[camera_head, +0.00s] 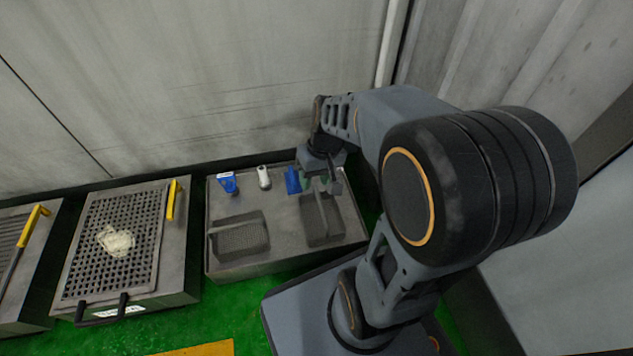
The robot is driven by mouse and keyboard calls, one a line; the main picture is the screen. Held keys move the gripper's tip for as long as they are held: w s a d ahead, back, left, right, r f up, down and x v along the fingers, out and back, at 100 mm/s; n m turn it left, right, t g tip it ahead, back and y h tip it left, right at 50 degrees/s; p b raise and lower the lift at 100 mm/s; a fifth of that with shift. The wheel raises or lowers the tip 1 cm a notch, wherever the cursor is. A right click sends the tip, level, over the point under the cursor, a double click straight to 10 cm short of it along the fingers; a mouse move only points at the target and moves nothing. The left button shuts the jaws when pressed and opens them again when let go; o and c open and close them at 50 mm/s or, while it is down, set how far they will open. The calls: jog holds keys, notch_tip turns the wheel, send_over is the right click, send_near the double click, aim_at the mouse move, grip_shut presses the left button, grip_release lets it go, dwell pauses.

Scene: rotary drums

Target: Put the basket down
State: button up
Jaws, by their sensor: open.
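A dark mesh basket (322,226) with a bar handle sits on the right part of the grey tray table (285,262), below my gripper. A second mesh basket (240,240) with a handle sits to its left on the same table. My gripper (322,187) is open, close above the right basket near the far end of its handle. I cannot tell whether its fingers touch the handle. The arm hides part of the area to the right.
A blue-and-white item (228,182), a white bottle (264,177) and a blue item (292,180) stand along the table's back. To the left is a perforated tray (85,262) with a pale lump (116,241) and a yellow-handled tool (172,200). A wall rises behind.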

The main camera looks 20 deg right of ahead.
jog(key=s+a+r+t+h, duration=0.1)
jog(key=s+r+t+h, duration=0.1)
jog(key=s+r, duration=0.2)
jog(key=shift+s+a+t, duration=0.2)
jog(key=shift+a+t, duration=0.15)
jog(key=shift+t, duration=0.05)
